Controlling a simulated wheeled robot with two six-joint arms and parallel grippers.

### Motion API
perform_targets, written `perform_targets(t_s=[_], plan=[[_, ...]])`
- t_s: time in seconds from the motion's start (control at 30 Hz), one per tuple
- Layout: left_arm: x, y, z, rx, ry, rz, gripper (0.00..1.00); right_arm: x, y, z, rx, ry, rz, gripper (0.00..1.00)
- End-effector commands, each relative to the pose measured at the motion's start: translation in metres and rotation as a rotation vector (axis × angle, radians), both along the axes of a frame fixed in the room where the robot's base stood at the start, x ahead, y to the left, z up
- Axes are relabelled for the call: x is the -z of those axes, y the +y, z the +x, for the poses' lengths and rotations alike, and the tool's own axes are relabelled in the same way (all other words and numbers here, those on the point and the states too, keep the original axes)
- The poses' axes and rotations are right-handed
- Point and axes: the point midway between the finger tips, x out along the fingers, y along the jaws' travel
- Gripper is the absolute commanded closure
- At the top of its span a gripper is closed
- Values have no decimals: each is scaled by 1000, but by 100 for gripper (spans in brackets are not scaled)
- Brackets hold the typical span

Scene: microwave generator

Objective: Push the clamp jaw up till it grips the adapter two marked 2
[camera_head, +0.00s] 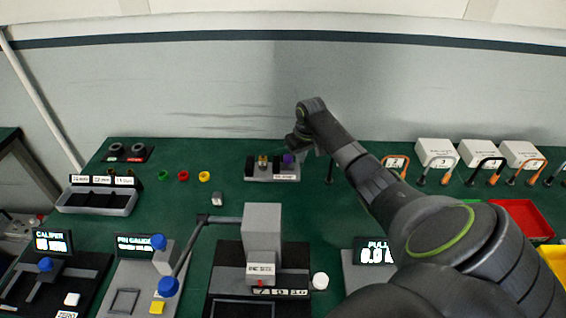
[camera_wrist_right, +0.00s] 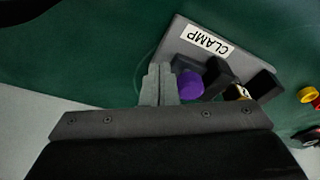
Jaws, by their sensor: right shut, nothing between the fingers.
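The clamp (camera_head: 256,178) is a small grey block at the middle back of the green table. Its base with the CLAMP label (camera_wrist_right: 208,37) shows in the wrist view. A small gold adapter (camera_wrist_right: 238,92) stands between this jaw and another dark block (camera_wrist_right: 265,86). Its number is too small to read. My right gripper (camera_wrist_right: 158,72) is shut and empty beside the purple cylinder; I cannot tell whether they touch. My left gripper is out of view.
Several white boxes with hooked cables (camera_head: 437,152) stand at the back right. Red (camera_head: 527,216) and yellow bins lie at the right. Coloured rings (camera_head: 183,175) and a grey tray (camera_head: 98,203) are at the left. A press (camera_head: 262,236) with a blue-knobbed lever stands in front.

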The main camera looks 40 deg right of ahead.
Motion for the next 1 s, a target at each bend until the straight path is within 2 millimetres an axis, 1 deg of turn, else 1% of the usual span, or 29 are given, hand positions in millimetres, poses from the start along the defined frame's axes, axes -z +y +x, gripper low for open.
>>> perform_targets(t_s=[0.23, 1.0], plan=[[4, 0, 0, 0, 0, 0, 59, 10, 0, 0, 0, 1, 0, 100], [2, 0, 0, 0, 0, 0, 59, 10, 2, 2, 0, 0, 0, 100]])
